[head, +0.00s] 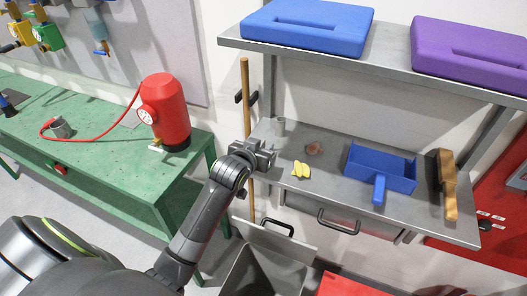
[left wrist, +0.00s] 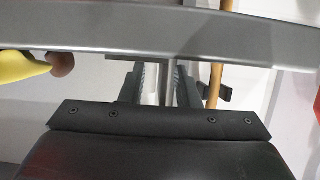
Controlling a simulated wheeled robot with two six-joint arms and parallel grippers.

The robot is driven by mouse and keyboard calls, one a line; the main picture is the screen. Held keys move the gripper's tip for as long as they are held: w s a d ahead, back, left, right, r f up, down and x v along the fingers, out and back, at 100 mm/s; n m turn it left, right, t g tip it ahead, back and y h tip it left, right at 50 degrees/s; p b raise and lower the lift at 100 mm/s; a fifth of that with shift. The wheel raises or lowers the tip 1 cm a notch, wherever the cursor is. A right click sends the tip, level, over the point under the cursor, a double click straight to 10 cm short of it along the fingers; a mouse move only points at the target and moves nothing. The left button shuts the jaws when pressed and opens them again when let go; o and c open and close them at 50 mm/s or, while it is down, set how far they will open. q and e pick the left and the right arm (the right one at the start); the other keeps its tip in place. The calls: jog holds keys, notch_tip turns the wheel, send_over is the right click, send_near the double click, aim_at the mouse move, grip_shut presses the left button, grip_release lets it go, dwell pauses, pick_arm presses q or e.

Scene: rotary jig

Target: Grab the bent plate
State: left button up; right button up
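A small grey upright piece (head: 278,126) stands on the metal worktop near its left end; it may be the bent plate, but it is too small to be sure. My left gripper (head: 263,155) is at the worktop's front left corner, just in front of that piece. In the left wrist view, the gripper's two ridged fingers (left wrist: 167,84) stand apart, with a narrow light-grey upright form between them. I cannot tell whether they touch it. My right gripper is not in view.
On the worktop (head: 335,185) lie a yellow item (head: 301,169), a brown round piece (head: 314,149), a blue dustpan (head: 381,170) and a brush (head: 447,185). A shelf with blue (head: 308,25) and purple (head: 470,52) cases hangs above. A wooden pole (head: 246,100) stands left.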

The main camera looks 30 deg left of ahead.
pick_arm(q)
jog(key=shift+w+f, duration=0.15)
jog(key=shift+w, duration=0.1)
grip_shut()
